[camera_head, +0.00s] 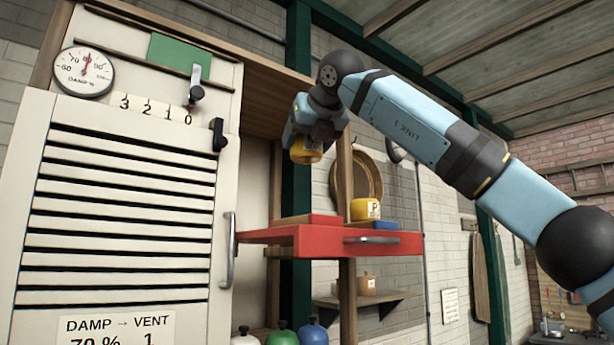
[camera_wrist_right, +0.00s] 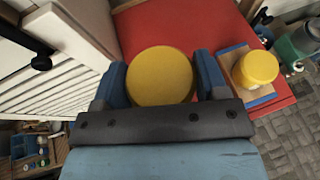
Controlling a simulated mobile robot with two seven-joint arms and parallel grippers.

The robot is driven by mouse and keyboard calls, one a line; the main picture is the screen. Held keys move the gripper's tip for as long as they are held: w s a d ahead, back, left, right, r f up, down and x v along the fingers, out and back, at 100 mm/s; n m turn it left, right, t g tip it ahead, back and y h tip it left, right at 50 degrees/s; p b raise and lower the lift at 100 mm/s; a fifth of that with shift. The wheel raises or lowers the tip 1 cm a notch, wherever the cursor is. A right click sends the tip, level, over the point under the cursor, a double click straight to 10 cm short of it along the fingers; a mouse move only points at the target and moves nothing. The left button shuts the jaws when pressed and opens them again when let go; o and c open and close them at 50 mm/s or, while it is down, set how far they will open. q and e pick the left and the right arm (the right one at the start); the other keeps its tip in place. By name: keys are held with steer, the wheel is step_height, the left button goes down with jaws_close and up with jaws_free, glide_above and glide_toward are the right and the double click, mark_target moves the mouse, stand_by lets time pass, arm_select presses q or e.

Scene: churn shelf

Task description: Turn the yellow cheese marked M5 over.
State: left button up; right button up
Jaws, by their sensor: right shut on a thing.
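My right gripper (camera_head: 306,138) is raised above the red shelf and shut on a yellow cheese (camera_head: 305,155). In the right wrist view, the round yellow face of this cheese (camera_wrist_right: 160,76) sits between the two blue fingers of the gripper (camera_wrist_right: 161,84). No mark can be read on it, so I cannot tell whether it is M5. A second yellow cheese (camera_head: 366,210) with a white label, which seems to show a P, stands on the right part of the shelf. It also shows in the right wrist view (camera_wrist_right: 257,67). My left gripper is out of view.
The red shelf (camera_head: 330,240) has a grey handle on its front. A round wooden hoop (camera_head: 370,172) hangs behind.

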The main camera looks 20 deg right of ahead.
step_height(320, 180, up, 8)
steer(key=shift+r+p, duration=0.2)
steer(key=shift+p, duration=0.6)
step_height(320, 180, up, 3)
steer(key=p, duration=0.3)
steer(key=shift+r, duration=0.15)
